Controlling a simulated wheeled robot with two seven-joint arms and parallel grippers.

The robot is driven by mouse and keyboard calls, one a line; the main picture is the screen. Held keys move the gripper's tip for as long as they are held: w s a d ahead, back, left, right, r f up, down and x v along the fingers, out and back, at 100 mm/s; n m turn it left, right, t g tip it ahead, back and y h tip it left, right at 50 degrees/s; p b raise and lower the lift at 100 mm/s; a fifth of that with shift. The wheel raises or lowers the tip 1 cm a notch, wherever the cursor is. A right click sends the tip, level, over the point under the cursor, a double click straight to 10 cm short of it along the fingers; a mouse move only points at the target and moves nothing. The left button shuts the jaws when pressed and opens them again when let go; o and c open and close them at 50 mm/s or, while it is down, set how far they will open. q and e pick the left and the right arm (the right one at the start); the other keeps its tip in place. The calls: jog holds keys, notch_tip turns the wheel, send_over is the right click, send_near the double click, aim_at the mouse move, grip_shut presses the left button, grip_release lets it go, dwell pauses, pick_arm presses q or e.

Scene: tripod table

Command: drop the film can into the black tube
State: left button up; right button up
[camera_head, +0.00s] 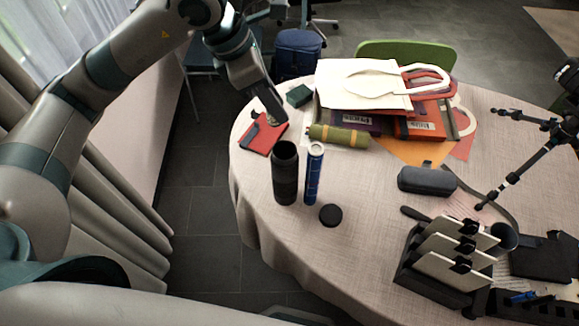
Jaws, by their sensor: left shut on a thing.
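The black tube (286,180) stands upright on the left part of the table with its dark open mouth facing up. My left gripper (274,113) is above the table's left part, beyond the tube in the picture and apart from its mouth. It is shut on a small dark thing, which I take to be the film can; the fingers mostly hide it. A round black cap (330,215) lies on the cloth to the right of the tube. My right gripper is not in view.
A blue tube (314,176) stands close to the black tube's right. A red notebook (262,138), green roll (339,136) and stacked bags (362,84) lie behind. A grey case (427,179), card rack (445,262) and tripod (525,165) occupy the right. The front-left cloth is clear.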

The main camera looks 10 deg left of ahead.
aim_at(275, 124)
pick_arm(q)
jog(key=shift+s, duration=0.15)
jog(key=shift+f+b, duration=0.3)
jog(key=shift+f, duration=0.5)
jog(key=shift+f+b, duration=0.7)
jog(key=shift+f, duration=1.5)
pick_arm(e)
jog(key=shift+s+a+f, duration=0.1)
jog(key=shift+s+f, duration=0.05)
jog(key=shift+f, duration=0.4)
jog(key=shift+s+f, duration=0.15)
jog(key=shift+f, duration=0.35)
pick_arm(q)
jog(key=o, duration=1.1)
jog(key=shift+r, duration=0.1)
